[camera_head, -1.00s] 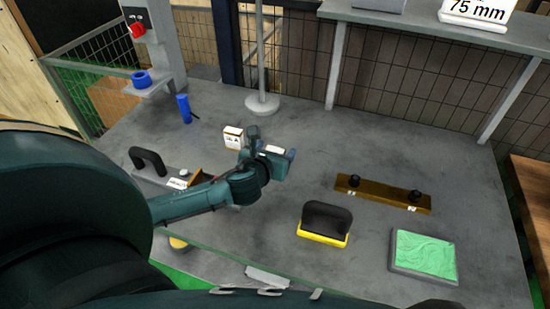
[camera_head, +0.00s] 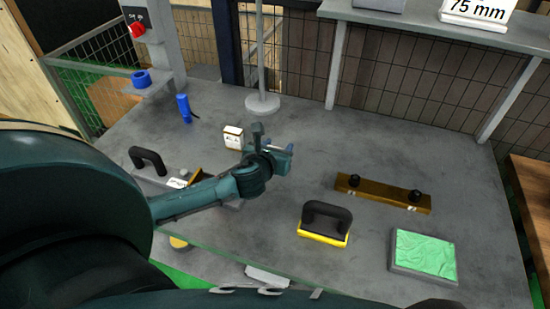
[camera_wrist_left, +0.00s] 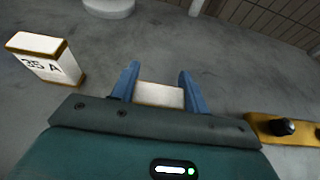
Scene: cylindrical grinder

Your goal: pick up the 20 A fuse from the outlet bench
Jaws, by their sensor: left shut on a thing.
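My left gripper (camera_head: 284,150) is over the middle of the grey bench. Its two blue fingers in the left wrist view (camera_wrist_left: 159,80) are shut on a white fuse block with a tan edge (camera_wrist_left: 160,95). No rating shows on the held fuse, so I cannot read whether it is 20 A. In the head view the fuse is mostly hidden by the gripper. A similar white fuse marked 35 A (camera_wrist_left: 46,60) stands on the bench to the left, apart from the gripper; it also shows in the head view (camera_head: 233,138). My right gripper is not in view.
The bench (camera_head: 300,145) also holds a brown bar with black knobs (camera_head: 383,193), a yellow block with a black handle (camera_head: 325,222), a green pad (camera_head: 424,254), a blue cylinder (camera_head: 184,108) and a post base (camera_head: 262,103). Bare bench lies behind the gripper.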

